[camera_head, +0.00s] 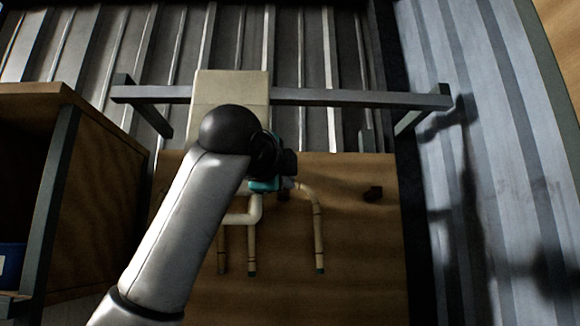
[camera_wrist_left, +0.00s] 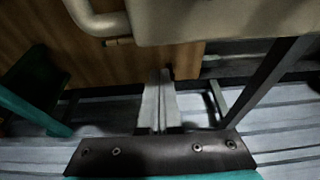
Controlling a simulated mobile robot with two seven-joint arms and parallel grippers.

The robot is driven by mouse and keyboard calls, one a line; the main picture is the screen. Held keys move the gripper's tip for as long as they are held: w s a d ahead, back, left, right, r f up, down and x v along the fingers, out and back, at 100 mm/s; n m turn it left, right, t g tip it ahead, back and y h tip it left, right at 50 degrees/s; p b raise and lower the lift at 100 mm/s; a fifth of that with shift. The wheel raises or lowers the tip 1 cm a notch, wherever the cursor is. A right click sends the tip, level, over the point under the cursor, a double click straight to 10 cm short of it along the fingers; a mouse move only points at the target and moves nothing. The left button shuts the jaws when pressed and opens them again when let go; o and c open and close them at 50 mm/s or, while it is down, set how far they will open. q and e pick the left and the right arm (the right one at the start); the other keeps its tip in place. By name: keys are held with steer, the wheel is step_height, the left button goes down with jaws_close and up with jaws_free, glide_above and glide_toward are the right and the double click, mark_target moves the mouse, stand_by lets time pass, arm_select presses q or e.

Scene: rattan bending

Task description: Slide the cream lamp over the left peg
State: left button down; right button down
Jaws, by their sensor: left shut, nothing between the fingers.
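A cream block-like body (camera_head: 232,88) hangs in front of the dark bar at upper centre; it may be the cream lamp, but I cannot be sure. A cream body (camera_wrist_left: 190,18) also fills the top of the left wrist view. My left gripper (camera_head: 280,180) is mostly hidden behind my own wrist, in front of the wooden board. In the left wrist view its fingers (camera_wrist_left: 160,76) are together and empty, below the cream body. I cannot make out the left peg. My right gripper is out of view.
Bent cream tubes (camera_head: 318,230) hang on the wooden board (camera_head: 360,255), and one curved tube (camera_wrist_left: 98,22) is close in the left wrist view. A dark horizontal bar (camera_head: 350,98) crosses above. A wooden cabinet (camera_head: 105,200) stands left; a striped wall (camera_head: 490,150) rises right.

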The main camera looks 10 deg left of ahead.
arm_select(q)
steer(key=shift+s+a, duration=0.2)
steer(key=shift+a, duration=0.4)
steer(key=shift+s+a, duration=0.2)
steer(key=shift+a, duration=0.35)
steer(key=shift+a, duration=0.1)
steer(key=s+a, duration=0.4)
steer(key=a, duration=1)
steer(key=shift+p, duration=0.3)
steer(key=shift+a, duration=0.1)
